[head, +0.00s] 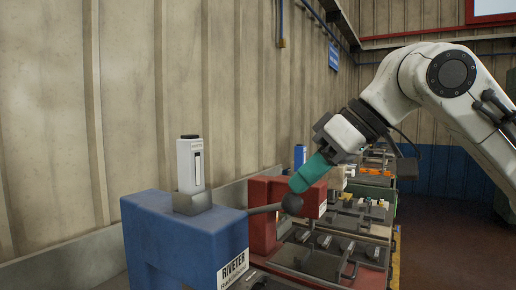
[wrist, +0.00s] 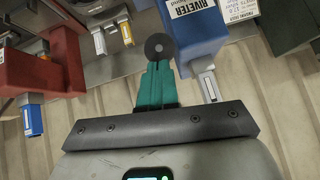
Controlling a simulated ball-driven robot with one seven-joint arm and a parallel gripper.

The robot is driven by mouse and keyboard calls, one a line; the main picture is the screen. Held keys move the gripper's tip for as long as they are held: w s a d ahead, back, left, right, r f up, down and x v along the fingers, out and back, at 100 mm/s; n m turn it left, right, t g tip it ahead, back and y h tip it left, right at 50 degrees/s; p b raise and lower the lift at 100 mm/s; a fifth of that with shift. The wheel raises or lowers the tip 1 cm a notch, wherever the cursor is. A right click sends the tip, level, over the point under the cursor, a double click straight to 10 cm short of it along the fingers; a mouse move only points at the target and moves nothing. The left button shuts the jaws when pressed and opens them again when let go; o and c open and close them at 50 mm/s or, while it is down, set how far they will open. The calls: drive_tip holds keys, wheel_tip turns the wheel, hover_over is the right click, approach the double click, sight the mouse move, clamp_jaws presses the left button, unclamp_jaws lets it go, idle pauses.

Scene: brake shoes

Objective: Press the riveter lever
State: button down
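The blue riveter (head: 185,240) stands at the lower left of the head view, labelled RIVETER, and also shows upper right of centre in the wrist view (wrist: 194,28). Its lever (head: 265,209) sticks out to the right and ends in a dark round knob (head: 292,203). My gripper (head: 297,185) has teal fingers and comes down from the upper right, tips just above the knob. In the wrist view my gripper (wrist: 159,66) has its fingers together, with the knob (wrist: 159,46) right beyond the tips. I cannot tell whether they touch. Nothing shows between the fingers.
A red machine (head: 268,190) stands just behind the knob; it also shows at the left of the wrist view (wrist: 45,68). A dark fixture bench (head: 330,250) with metal parts runs to the right. A corrugated wall (head: 90,100) closes off the left side.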

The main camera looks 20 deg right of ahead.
wheel_tip(320, 180, down, 13)
drive_tip(key=s+d+t+y+b, duration=0.1)
drive_tip(key=t+y+b, duration=0.3)
drive_tip(key=b, duration=0.7)
drive_tip(key=shift+s+d+n+t+b, duration=0.35)
drive_tip(key=shift+s+t, duration=0.15)
drive_tip(key=shift+s, duration=0.25)
